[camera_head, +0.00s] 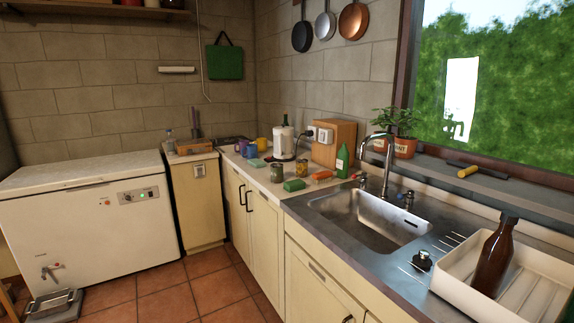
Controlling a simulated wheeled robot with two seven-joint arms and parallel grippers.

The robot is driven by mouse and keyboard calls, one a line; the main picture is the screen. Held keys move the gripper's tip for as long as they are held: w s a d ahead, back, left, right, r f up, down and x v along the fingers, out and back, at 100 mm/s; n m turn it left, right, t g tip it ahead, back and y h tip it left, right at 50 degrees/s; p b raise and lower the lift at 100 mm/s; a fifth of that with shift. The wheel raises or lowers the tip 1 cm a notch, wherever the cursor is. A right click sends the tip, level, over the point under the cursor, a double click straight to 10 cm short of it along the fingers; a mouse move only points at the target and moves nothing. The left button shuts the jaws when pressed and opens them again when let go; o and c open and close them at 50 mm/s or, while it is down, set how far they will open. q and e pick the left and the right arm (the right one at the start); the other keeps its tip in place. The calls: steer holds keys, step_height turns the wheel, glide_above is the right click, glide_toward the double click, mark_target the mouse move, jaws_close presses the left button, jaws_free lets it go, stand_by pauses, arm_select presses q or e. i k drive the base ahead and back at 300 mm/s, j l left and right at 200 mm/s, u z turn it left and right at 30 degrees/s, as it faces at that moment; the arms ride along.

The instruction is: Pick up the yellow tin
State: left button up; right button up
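A small yellow tin (301,170) stands upright on the counter, left of the sink and in front of a wooden box. It is small in the picture, so its details are hard to make out. A greyish-green tin or jar (277,173) stands just left of it. A green block-like item (294,185) lies in front of it, and an orange item (321,175) lies to its right. Neither of my grippers shows in the head view.
Coloured mugs (262,145) are farther back. The sink (370,219) and a white tray (452,283) with a brown bottle (494,259) are right. The tiled floor (190,293) is open.

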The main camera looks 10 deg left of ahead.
mark_target(301, 164)
steer(key=i+j, duration=0.35)
steer(key=j, duration=0.2)
steer(key=i+j+u, duration=0.1)
steer(key=i+j, duration=0.25)
steer(key=j, duration=0.2)
steer(key=i+j, duration=0.35)
steer(key=j, duration=0.15)
